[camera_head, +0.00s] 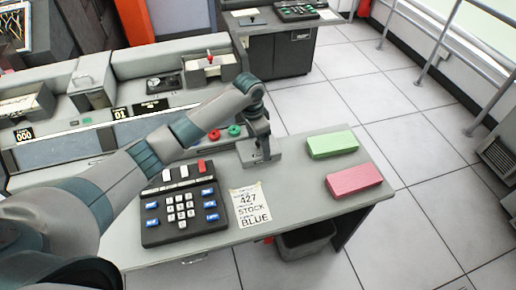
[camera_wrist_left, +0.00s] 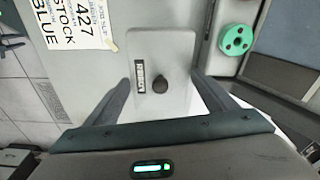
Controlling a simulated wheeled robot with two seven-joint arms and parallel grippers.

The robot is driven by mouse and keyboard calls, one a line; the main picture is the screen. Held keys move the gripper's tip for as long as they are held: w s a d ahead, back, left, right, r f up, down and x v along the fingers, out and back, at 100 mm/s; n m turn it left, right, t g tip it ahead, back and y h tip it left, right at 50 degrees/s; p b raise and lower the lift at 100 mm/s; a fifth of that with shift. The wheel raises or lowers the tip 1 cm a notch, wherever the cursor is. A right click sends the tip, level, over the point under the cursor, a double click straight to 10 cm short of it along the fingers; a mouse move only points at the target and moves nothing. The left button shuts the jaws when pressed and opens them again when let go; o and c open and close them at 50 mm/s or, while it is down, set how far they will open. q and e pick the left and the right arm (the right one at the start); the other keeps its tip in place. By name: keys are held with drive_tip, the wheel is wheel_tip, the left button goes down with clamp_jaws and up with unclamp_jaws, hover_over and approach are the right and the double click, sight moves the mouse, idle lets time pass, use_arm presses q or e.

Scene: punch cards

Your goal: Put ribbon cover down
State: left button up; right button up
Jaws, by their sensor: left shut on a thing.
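The ribbon cover (camera_wrist_left: 162,50) is a grey rounded plate with a small dark label and a black knob. In the left wrist view it lies between my left fingers, which are shut on it. In the head view my left gripper (camera_head: 258,146) points down at the far edge of the grey counter, with the cover (camera_head: 264,163) under it. The cover looks level and at the counter top; I cannot tell whether it touches. My right gripper is not in view.
A keypad (camera_head: 182,213) and a paper reading 427 STOCK BLUE (camera_head: 250,205) lie on the near counter. Green (camera_head: 332,144) and pink (camera_head: 354,180) card stacks lie to the right. Red and green spools (camera_head: 234,131) sit left of the gripper. A dark bin (camera_head: 305,243) stands below.

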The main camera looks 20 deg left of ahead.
sight(258, 148)
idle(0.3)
use_arm(q)
drive_tip(key=shift+f, duration=0.15)
wheel_tip(258, 148, down, 3)
drive_tip(key=shift+r+p, duration=0.1)
drive_tip(key=shift+p, duration=0.45)
drive_tip(key=shift+f, duration=0.45)
drive_tip(key=shift+f, duration=0.15)
drive_tip(key=o, duration=1.1)
